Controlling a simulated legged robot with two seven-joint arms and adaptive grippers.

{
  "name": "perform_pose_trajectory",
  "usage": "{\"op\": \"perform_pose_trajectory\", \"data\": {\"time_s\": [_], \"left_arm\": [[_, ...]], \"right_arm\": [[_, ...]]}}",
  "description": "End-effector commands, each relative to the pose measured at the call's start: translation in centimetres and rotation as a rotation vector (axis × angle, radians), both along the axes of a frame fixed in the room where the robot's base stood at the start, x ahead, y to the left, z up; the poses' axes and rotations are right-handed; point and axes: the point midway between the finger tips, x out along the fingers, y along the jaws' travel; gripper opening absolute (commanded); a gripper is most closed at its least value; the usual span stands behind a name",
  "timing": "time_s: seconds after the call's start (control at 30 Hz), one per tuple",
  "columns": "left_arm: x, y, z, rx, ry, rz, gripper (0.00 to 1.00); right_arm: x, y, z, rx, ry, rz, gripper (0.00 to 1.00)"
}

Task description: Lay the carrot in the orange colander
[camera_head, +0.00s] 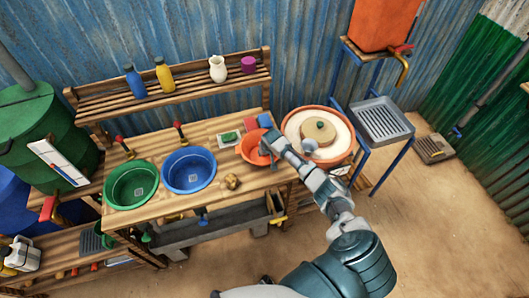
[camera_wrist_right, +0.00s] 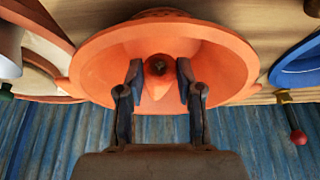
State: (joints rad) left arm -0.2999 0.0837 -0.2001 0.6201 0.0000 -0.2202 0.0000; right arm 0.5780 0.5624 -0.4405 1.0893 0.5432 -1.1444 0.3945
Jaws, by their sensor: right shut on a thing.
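The orange colander (camera_head: 247,152) stands on the right part of the wooden bench and fills much of the right wrist view (camera_wrist_right: 95,62). My right gripper (camera_head: 271,146) is over the colander, and in the right wrist view its two fingers (camera_wrist_right: 159,78) reach inside the rim. They are shut on the carrot (camera_wrist_right: 157,88), which is seen nearly end-on with a dark end toward the camera. I cannot tell whether the carrot touches the colander's bottom. In the head view the carrot is not clearly visible. My left gripper is not in view.
A blue basin (camera_head: 188,169) and a green basin (camera_head: 131,186) sit left of the colander. A potato-like lump (camera_head: 231,181) lies on the bench. A dish with green soap (camera_head: 229,138) is behind. A large orange-rimmed tub (camera_head: 347,146) stands close on the right.

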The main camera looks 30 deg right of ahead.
Motion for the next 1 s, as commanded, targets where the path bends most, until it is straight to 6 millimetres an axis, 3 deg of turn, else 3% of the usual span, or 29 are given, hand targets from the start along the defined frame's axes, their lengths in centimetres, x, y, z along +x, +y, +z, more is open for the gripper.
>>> {"op": "perform_pose_trajectory", "data": {"time_s": [0.87, 0.9, 1.0], "left_arm": [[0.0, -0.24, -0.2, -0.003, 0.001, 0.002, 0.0], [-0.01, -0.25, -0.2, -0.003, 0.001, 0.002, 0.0], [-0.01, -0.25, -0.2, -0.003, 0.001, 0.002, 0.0]], "right_arm": [[0.01, 0.01, -0.32, 0.0, 0.0, 0.0, 0.01], [0.01, 0.01, -0.32, 0.0, 0.0, 0.0, 0.43], [0.01, 0.01, -0.32, 0.0, 0.0, 0.0, 0.65]]}}
